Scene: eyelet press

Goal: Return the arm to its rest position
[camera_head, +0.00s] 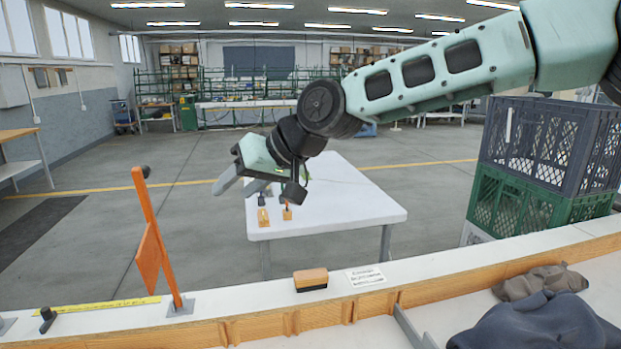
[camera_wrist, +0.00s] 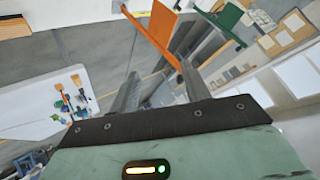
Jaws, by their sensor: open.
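My gripper (camera_head: 236,186) is at the end of my raised arm, in the left middle of the head view, in front of the white table. Its fingers point left and down, apart and empty. In the wrist view the two fingers (camera_wrist: 160,90) stand apart with nothing held between them. An orange lever (camera_head: 153,235) with a black knob rises from the white ledge, to the left of my gripper and apart from it. It also shows in the wrist view as an orange plate (camera_wrist: 160,28) beyond the fingers. No press is clearly recognisable.
The white table (camera_head: 365,208) holds small orange and dark items. The white ledge (camera_head: 228,298) carries a yellow ruler (camera_head: 100,306), a brush (camera_head: 310,279) and a label. Stacked crates (camera_head: 545,150) stand right, grey cloth (camera_head: 540,322) lies front right. Open floor lies left.

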